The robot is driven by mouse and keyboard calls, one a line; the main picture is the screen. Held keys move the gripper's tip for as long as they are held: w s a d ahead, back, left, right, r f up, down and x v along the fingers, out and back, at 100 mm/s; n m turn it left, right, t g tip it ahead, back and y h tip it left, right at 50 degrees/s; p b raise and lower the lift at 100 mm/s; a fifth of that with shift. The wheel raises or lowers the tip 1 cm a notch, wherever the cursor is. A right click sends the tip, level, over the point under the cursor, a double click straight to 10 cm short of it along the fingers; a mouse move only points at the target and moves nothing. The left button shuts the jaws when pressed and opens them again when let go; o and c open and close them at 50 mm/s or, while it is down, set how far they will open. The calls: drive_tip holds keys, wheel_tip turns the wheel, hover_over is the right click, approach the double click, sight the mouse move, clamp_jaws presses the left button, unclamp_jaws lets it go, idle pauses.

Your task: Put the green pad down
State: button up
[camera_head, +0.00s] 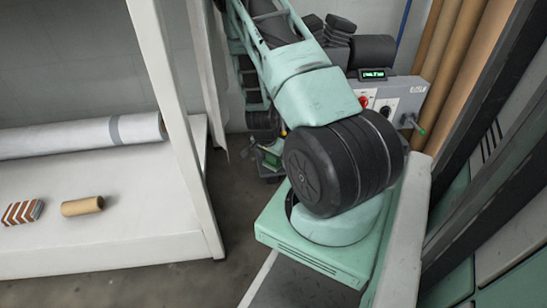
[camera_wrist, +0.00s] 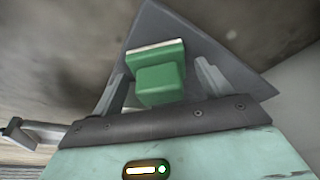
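The green pad (camera_wrist: 160,78) shows in the wrist view as a green block with a wider green plate and a white strip along its far edge. It sits between the two grey fingers of my gripper (camera_wrist: 162,72). A narrow gap seems to show between the pad and the right finger; I cannot tell whether either finger touches it. A flat dark grey surface (camera_wrist: 205,45) lies behind the pad; contact between them is unclear. In the head view my gripper (camera_head: 270,157) is small, low beyond my arm, and partly hidden; the pad cannot be made out there for certain.
A white shelf (camera_head: 90,235) at left holds a white roll (camera_head: 80,136), a cardboard tube (camera_head: 82,206) and a striped box (camera_head: 22,212). A grey control box (camera_head: 395,95) and brown rolls (camera_head: 460,65) stand at the back right. Bare floor (camera_head: 235,185) lies between.

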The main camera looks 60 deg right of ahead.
drive_tip(key=shift+f, duration=0.1)
drive_tip(key=shift+f+b, duration=0.15)
drive_tip(key=shift+b, duration=0.35)
drive_tip(key=d+p+v, duration=0.1)
drive_tip(key=p+v, duration=1.3)
drive_tip(key=v, duration=0.3)
drive_tip(key=shift+a+r, duration=0.15)
drive_tip(key=shift+r, duration=0.4)
